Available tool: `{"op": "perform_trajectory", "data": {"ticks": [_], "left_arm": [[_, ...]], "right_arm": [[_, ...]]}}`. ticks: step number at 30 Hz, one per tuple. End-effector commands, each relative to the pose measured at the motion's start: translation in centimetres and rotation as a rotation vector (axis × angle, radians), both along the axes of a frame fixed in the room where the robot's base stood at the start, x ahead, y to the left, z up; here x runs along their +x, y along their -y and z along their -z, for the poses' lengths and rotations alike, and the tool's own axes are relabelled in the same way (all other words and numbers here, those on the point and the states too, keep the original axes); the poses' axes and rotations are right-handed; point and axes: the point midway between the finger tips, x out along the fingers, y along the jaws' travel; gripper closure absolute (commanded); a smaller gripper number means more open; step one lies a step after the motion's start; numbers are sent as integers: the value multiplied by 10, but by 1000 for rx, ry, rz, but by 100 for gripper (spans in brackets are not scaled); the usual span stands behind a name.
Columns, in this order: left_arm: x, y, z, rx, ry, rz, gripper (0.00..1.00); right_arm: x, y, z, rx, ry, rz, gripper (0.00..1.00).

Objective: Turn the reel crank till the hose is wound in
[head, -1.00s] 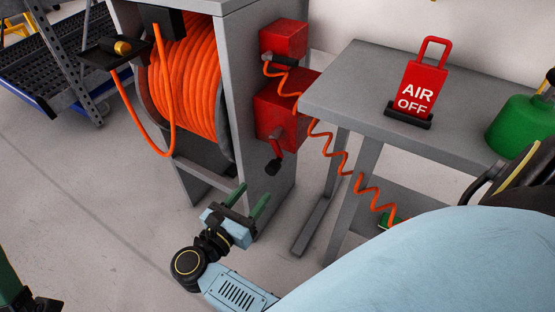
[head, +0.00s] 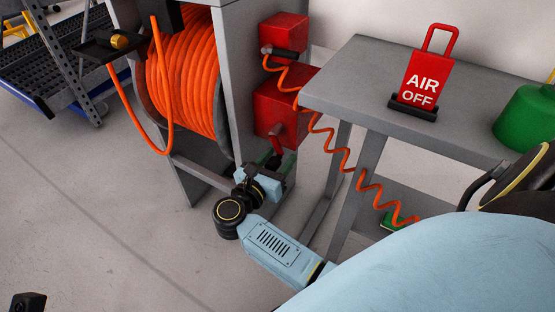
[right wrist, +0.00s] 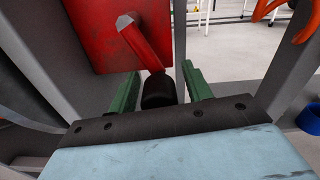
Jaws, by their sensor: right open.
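The orange hose (head: 185,85) is wound on a reel in a grey cabinet (head: 245,70). A length hangs in a loop outside, up to a black bracket (head: 100,48) with a brass fitting. The red crank arm (head: 278,135) slants down from a red box (head: 285,105) on the cabinet's side. My right gripper (head: 279,163) is open at the crank's lower end. In the right wrist view, the crank's black handle (right wrist: 158,90) sits between its green fingers, with gaps showing. A dark piece, apparently of my left gripper (head: 28,302), shows at the lower left corner; its fingers are hidden.
A grey table (head: 355,85) stands right of the cabinet, bearing a red AIR OFF sign (head: 420,80) and a green tank (head: 525,120). A coiled orange air line (head: 345,165) hangs beside its legs, near my right gripper.

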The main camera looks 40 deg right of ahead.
Motion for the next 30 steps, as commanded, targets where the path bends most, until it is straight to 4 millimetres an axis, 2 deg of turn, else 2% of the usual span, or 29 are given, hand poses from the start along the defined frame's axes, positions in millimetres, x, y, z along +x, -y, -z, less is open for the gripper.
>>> {"op": "perform_trajectory", "data": {"ticks": [2,13,22,30], "left_arm": [[0,0,0,0,0,0,0],[0,0,0,0,-1,0,0],[0,0,0,0,-1,1,0],[0,0,0,1,-2,0,0]], "right_arm": [[0,0,0,0,0,0,53],[0,0,0,-1,-1,0,100],[1,-1,1,6,15,1,100],[8,-5,4,59,135,1,100]]}}
